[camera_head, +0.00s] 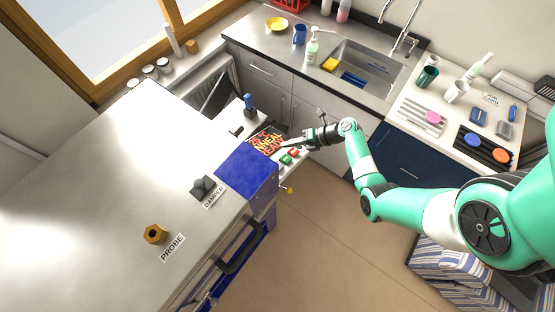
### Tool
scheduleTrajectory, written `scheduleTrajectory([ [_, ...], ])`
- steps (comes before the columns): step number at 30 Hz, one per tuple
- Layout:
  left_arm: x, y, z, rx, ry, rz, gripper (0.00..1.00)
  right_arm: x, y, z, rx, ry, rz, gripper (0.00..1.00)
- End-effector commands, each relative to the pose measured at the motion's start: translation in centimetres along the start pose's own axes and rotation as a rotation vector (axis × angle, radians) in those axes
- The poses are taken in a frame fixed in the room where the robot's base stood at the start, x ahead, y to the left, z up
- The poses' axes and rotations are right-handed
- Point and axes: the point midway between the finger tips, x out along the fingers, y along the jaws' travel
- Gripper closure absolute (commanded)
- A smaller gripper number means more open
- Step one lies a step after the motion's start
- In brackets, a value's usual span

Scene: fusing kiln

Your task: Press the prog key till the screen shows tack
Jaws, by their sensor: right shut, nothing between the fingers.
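The controller screen (264,143) is lit with orange and red text on a dark face. The text is tilted and small; one line seems to read "ANNEAL" and the line below "READY". Beside the screen are a green key (286,160) and a red key (294,152). I cannot make out a prog label, and my gripper may cover other keys. My right gripper (284,146) is shut and empty, its tips over the panel just right of the screen. I cannot tell whether they touch a key. My left gripper is not in view.
The blue control box (247,174) stands at the edge of the large metal kiln top (110,190). A damper knob (203,187) and a brass probe fitting (155,233) sit on top. Behind are a sink (365,72) and a cluttered counter. Open floor lies in front.

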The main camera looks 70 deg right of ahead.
Motion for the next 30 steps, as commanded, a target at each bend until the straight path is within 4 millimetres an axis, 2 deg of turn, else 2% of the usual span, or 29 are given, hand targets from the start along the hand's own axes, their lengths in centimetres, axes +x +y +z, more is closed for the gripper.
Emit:
scheduleTrajectory([
  [13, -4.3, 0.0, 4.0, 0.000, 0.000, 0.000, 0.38, 4.5, -3.5, -3.1, -0.002, 0.002, 0.001, 1.00],
  [21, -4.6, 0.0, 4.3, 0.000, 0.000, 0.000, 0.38, 5.8, -4.2, -4.2, -0.001, 0.001, 0.000, 1.00],
  [30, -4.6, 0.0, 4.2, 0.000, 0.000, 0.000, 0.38, 5.8, -4.2, -4.2, -0.001, 0.000, 0.000, 1.00],
])
